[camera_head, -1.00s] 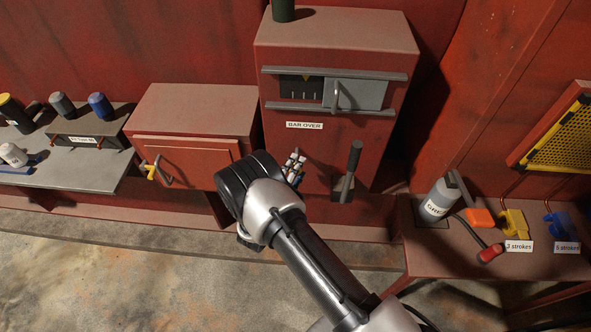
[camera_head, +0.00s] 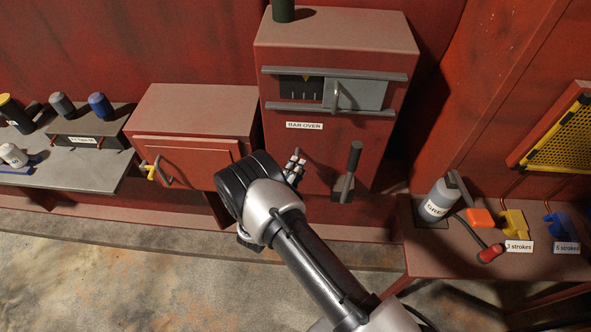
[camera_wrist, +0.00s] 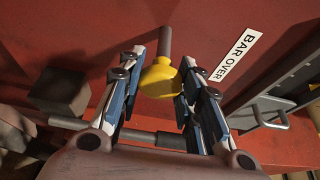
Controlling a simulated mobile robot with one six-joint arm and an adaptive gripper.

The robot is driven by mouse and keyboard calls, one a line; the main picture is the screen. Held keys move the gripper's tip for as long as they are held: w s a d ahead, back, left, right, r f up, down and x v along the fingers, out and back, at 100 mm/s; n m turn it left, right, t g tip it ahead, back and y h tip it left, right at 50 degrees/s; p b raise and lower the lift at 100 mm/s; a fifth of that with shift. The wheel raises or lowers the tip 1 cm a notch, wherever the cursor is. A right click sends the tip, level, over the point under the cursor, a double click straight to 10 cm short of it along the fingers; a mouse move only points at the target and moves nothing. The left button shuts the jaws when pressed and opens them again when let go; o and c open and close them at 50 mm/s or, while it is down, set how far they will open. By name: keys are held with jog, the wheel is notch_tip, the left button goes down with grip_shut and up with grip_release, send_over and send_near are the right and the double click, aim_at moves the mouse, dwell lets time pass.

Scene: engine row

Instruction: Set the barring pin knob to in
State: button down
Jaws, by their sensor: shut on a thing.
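The barring pin knob is a yellow rounded knob (camera_wrist: 160,79) on a grey pin (camera_wrist: 165,42) that reaches to the red front panel in the wrist view. My gripper (camera_wrist: 158,84) has a finger on each side of the knob and is shut on it. In the head view my gripper (camera_head: 295,165) is at the front of the red BAR OVER cabinet (camera_head: 280,145), below its label. There the knob is hidden by my gripper and arm. I cannot read any in or out mark.
A dark upright lever (camera_head: 352,165) stands close to the right of my gripper. Above it is a sliding grey plate (camera_head: 365,94) between two rails. A lower red box (camera_head: 190,115) stands left. A side bench (camera_head: 440,260) at right carries a grey canister (camera_head: 437,202).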

jog(key=w+b, duration=0.2)
jog(key=w, duration=0.1)
jog(key=shift+w+f+b, duration=0.1)
jog(key=shift+w+b, duration=0.2)
jog(key=shift+r, duration=0.2)
jog(key=c, duration=1.1)
grip_release()
jog(key=shift+f, duration=0.1)
jog(key=v, duration=1.2)
